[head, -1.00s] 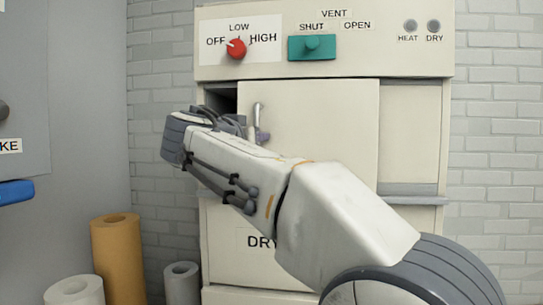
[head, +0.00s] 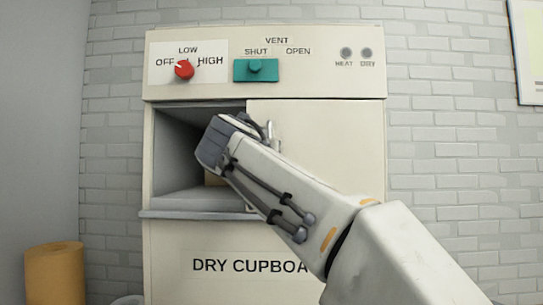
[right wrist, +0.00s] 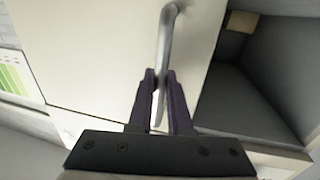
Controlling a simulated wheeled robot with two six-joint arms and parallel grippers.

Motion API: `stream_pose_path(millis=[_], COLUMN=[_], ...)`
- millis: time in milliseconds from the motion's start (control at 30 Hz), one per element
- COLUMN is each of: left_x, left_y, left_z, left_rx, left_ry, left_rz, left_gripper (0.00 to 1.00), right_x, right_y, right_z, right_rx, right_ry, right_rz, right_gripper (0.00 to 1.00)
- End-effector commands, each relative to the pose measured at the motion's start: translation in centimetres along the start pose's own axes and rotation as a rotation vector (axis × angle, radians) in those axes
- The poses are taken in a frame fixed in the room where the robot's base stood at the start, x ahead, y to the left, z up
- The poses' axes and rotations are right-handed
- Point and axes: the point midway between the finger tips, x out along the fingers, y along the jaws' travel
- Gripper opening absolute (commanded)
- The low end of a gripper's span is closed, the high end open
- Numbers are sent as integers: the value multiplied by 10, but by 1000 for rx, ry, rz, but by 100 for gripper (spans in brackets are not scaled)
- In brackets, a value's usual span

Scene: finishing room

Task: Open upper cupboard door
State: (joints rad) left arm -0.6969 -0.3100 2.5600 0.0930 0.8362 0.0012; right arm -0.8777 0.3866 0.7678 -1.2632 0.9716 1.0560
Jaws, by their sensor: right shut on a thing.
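The upper cupboard door (head: 325,145) is a cream sliding panel at the right of the upper compartment. The left half of the compartment (head: 180,135) stands open and shows a dark grey interior. The door's metal bar handle (right wrist: 169,40) is near the door's edge beside the opening. My right gripper (right wrist: 160,82) has its purple fingers shut on this handle. In the head view my right arm comes in from the lower right and hides the fingers and part of the door. My left gripper is not in view.
Above is a panel with a red knob (head: 184,70) and a teal vent slider (head: 255,70). A ledge (head: 190,214) runs below the compartment. A tan block (right wrist: 242,21) is inside it. An orange roll (head: 55,272) stands at lower left.

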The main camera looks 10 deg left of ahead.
Motion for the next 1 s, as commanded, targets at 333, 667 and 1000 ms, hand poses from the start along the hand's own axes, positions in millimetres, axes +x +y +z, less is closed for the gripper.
stream_pose_path(millis=[333,667,1000], left_x=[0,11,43], left_y=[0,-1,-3], left_z=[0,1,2], left_rx=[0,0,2], left_ry=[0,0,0], left_rz=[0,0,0], left_gripper=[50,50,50], right_x=[0,-14,-80], right_y=[1,0,0], right_z=[-1,2,3], right_rx=[1,3,3], right_ry=[3,2,3], right_rz=[1,-2,-3], right_gripper=[47,47,47])
